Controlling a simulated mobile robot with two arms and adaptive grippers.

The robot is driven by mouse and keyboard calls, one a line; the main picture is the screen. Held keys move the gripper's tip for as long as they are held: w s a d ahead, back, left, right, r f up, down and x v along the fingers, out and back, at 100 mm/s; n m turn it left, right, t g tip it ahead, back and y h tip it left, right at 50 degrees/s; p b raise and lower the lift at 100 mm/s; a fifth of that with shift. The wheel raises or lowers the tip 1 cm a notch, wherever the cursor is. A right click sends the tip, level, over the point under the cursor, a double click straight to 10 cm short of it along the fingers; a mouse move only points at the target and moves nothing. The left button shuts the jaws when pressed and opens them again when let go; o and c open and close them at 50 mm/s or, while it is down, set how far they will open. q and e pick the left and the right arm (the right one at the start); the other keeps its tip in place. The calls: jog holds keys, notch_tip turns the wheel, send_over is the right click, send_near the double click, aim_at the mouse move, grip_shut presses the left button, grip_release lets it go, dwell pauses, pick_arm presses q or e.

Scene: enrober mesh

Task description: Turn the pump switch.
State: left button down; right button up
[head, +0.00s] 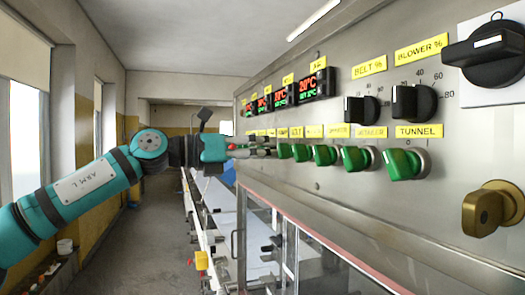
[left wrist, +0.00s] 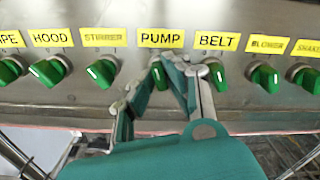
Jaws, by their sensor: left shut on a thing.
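The pump switch (left wrist: 159,76) is a green knob under the yellow PUMP label (left wrist: 161,38) in the left wrist view. My left gripper (left wrist: 162,82) has its fingers at this knob and is shut on it. The fingers cover part of the knob, so its exact angle is hard to read. In the head view my left gripper (head: 262,150) reaches the far part of the switch row, and the pump switch cannot be made out there. My right gripper is not in view.
Beside it are the green stirrer switch (left wrist: 102,71) and belt switch (left wrist: 216,75), close to the fingers. In the head view, black BELT % (head: 361,109) and BLOWER % (head: 413,102) dials, displays (head: 317,84) and a brass-coloured knob (head: 491,208) are on the steel panel.

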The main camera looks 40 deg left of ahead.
pick_arm(q)
jog(key=shift+n, duration=1.1)
jog(key=c, duration=1.5)
grip_release()
jog(key=shift+w, duration=0.1)
jog(key=shift+o, duration=0.7)
jog(key=shift+w+d, duration=0.1)
jog(key=v, duration=1.2)
